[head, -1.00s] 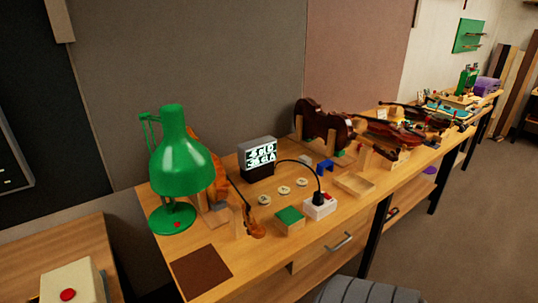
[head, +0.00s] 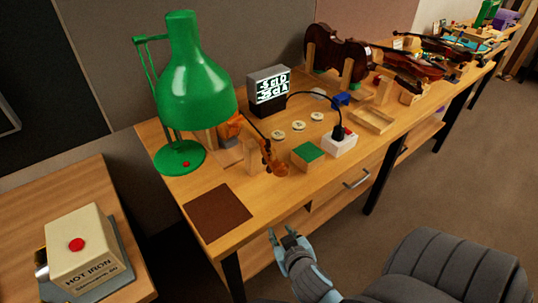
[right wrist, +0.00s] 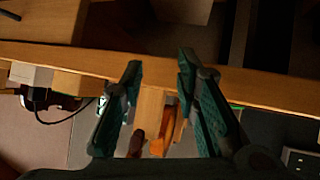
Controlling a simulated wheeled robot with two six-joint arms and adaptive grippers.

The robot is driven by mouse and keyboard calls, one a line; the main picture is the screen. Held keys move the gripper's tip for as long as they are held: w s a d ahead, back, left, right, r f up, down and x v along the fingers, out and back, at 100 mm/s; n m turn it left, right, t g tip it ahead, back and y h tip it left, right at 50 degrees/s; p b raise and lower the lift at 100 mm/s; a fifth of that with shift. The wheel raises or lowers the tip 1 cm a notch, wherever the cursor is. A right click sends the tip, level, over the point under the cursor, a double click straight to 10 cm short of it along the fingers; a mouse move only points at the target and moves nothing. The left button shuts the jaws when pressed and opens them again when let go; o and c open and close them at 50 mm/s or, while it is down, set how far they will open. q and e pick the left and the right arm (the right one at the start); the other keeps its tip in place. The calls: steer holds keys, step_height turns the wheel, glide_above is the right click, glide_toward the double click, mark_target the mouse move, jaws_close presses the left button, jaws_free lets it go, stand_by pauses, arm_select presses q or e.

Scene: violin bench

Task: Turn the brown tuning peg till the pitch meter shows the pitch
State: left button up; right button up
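The pitch meter (head: 268,90) is a dark box with a lit screen of white characters, standing on the bench behind the violin neck. The orange violin lies partly hidden behind the green lamp, and its scroll end (head: 279,168) points toward the bench's front edge by a wooden support (head: 251,153). The brown tuning peg is too small to pick out in the head view. My right gripper (head: 287,236) is open and empty, in front of the bench and apart from the violin. In the right wrist view, orange and brown parts (right wrist: 168,125) show beyond its open fingers (right wrist: 160,62). My left gripper is not in view.
The green lamp (head: 190,85) stands left of the violin. A green-topped block (head: 307,155), a white box with a red button (head: 340,144) and several round discs (head: 298,125) lie to the right. A brown mat (head: 217,212) lies at the front. A grey chair (head: 450,268) stands nearby.

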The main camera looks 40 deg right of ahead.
mark_target(270, 148)
step_height(270, 148, up, 19)
steer(key=w+d+m+t+h, duration=0.1)
steer(key=w+m+t+h, duration=0.15)
steer(key=t, duration=0.35)
steer(key=shift+h, duration=0.25)
steer(key=p+x, duration=0.1)
steer(key=x, duration=1.3)
steer(key=shift+s+d+p, duration=0.1)
steer(key=shift+p, duration=0.2)
jaws_close()
